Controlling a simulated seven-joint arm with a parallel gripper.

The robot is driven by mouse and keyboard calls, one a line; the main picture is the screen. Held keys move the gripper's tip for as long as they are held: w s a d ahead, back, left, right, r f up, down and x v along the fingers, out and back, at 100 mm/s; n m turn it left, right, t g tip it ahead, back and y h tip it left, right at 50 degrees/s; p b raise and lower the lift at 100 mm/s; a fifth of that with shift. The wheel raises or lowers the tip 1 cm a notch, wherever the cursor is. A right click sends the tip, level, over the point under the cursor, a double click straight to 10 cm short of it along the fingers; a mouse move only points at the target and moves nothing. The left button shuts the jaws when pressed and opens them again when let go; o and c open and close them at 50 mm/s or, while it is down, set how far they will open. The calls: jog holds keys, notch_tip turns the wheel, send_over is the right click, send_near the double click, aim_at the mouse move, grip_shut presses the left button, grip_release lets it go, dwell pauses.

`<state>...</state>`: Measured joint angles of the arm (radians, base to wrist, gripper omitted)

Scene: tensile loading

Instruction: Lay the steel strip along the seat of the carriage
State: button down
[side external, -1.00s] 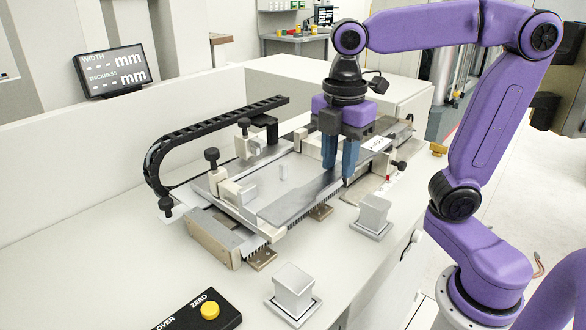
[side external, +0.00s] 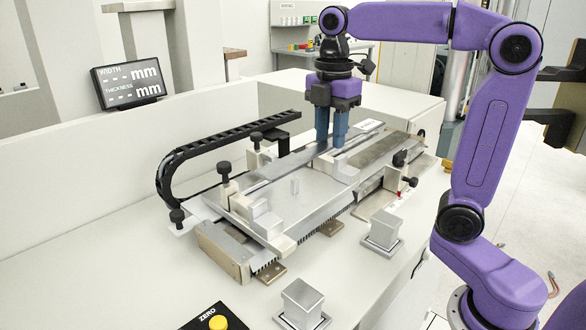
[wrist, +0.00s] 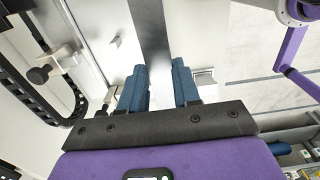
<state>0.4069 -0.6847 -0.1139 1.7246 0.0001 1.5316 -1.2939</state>
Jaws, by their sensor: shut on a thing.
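The steel strip (side external: 290,165) is a long, flat grey bar running lengthwise over the carriage, near its back side in the side view. My gripper (side external: 332,146) points down and is shut on the strip near its middle. In the wrist view the strip (wrist: 150,35) runs away between the two blue fingers. The carriage (side external: 310,190) is a silver plate with clamp blocks at its ends. The fingers hide part of the strip and the seat. I cannot tell whether the strip touches the seat or hangs just above it.
A black cable chain (side external: 215,140) curves behind the carriage. Black knobs (side external: 223,168) stand up at its near left end. Two silver blocks (side external: 303,297) (side external: 381,230) sit on the bench in front. A display (side external: 127,82) stands at the back left.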

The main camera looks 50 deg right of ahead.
jog(key=w+f, duration=0.2)
jog(key=w, duration=0.3)
send_over(293, 179)
jog(key=f, duration=0.5)
jog(key=shift+s+f, duration=0.1)
jog(key=shift+s, duration=0.2)
jog(key=shift+w+f, duration=0.2)
jog(key=shift+f, duration=0.75)
jog(key=shift+w+f, duration=0.15)
jog(key=shift+f, duration=0.8)
jog(key=shift+f, duration=0.15)
jog(key=c, duration=0.8)
grip_release()
